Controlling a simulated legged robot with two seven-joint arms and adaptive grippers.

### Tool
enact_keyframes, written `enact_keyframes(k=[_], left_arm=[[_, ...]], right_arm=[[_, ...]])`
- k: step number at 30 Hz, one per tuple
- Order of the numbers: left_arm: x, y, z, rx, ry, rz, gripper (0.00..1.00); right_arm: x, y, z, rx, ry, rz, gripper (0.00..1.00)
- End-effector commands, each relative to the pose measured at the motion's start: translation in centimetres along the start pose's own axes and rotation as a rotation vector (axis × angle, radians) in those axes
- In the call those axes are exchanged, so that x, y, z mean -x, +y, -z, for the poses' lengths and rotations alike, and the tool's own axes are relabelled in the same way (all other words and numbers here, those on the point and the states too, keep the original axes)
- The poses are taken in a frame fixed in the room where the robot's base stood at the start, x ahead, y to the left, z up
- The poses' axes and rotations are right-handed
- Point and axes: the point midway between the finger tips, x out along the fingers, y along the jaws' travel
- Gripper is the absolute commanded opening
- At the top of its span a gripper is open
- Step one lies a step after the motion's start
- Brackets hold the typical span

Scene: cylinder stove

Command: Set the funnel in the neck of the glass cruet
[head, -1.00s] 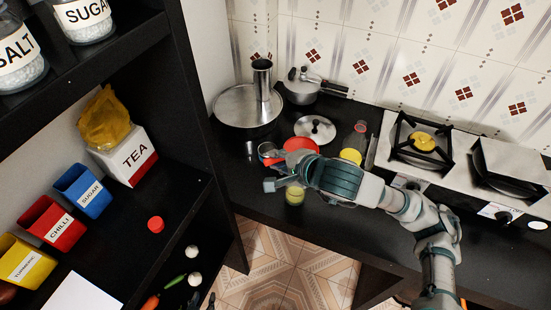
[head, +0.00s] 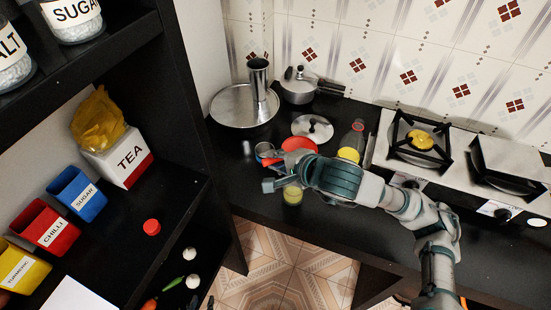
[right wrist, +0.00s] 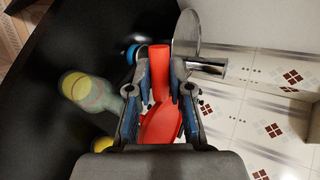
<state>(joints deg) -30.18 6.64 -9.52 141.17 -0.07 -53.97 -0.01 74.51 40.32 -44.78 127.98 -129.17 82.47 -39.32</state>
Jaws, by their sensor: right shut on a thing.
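The red funnel (head: 299,144) is held in my right gripper (head: 270,172) above the counter, partly hidden by the gripper. In the right wrist view the fingers (right wrist: 160,92) are shut on the red funnel (right wrist: 160,70), its narrow tube pointing away from the wrist. A glass vessel with yellow contents (head: 293,195) stands just below the gripper, its top hidden. A clear greenish glass bottle (right wrist: 88,90) shows left of the fingers in the wrist view, apart from the funnel. Another glass bottle with yellow at its base (head: 356,135) stands behind the arm. I cannot tell which is the cruet. My left gripper is out of view.
A small glass (head: 264,149) is near the fingertips. The stove (head: 395,125) is right, the dark shelf (head: 185,190) left. The counter's front edge is close.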

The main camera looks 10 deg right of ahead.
Motion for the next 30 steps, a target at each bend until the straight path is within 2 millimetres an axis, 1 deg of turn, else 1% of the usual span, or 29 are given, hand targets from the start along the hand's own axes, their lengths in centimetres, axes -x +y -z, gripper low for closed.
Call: enact_keyframes(k=[23,30], left_arm=[[-0.17,0.02,-0.24,0.001,-0.003,0.0,0.4],[-0.37,0.02,-0.54,0.002,-0.006,-0.001,0.4]], right_arm=[[-0.12,-0.11,-0.35,0.001,0.001,0.001,0.0],[-0.32,0.18,-0.3,0.0,0.0,0.001,0.0]])
